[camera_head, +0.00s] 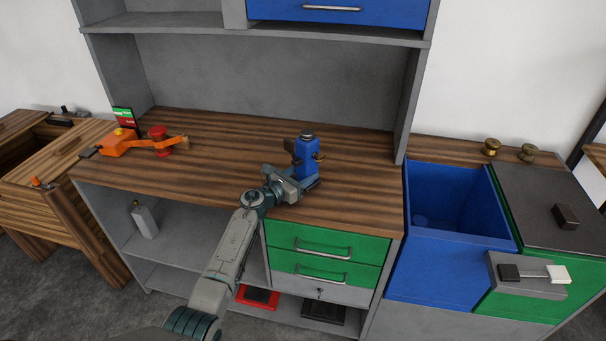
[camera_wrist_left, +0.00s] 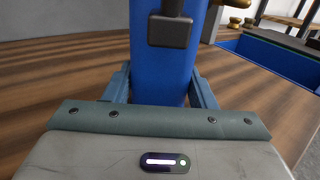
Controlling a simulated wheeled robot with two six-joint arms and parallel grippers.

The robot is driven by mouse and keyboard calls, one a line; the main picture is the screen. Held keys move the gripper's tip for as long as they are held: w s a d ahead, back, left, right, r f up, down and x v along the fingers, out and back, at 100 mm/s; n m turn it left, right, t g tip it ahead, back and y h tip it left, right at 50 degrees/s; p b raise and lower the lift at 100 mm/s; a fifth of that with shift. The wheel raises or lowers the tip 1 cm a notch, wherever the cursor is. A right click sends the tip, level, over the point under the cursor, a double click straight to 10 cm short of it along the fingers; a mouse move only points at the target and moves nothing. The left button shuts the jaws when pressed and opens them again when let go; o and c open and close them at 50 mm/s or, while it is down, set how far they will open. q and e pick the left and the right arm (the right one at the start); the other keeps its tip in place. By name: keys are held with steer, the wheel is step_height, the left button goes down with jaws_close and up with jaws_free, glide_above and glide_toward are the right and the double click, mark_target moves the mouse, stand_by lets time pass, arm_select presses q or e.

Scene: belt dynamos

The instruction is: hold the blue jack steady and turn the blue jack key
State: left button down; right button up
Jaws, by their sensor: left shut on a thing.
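The blue jack (camera_head: 306,157) stands upright on the wooden worktop, near its front edge, with a dark cap on top and small dark and brassy parts on its sides. My left gripper (camera_head: 303,184) is shut on the lower body of the blue jack. The left wrist view shows the blue jack (camera_wrist_left: 161,75) between the two fingers (camera_wrist_left: 160,98), with a dark block on its near face and a brass part at its upper right. I cannot tell which part is the key. My right gripper is not in view.
An orange tool with a red knob (camera_head: 157,133) lies on the left of the worktop (camera_head: 220,140). A blue basin (camera_head: 450,200) and brass knobs (camera_head: 491,146) are at the right. A shelf unit rises behind. Green drawers (camera_head: 322,243) are below. The worktop's middle is clear.

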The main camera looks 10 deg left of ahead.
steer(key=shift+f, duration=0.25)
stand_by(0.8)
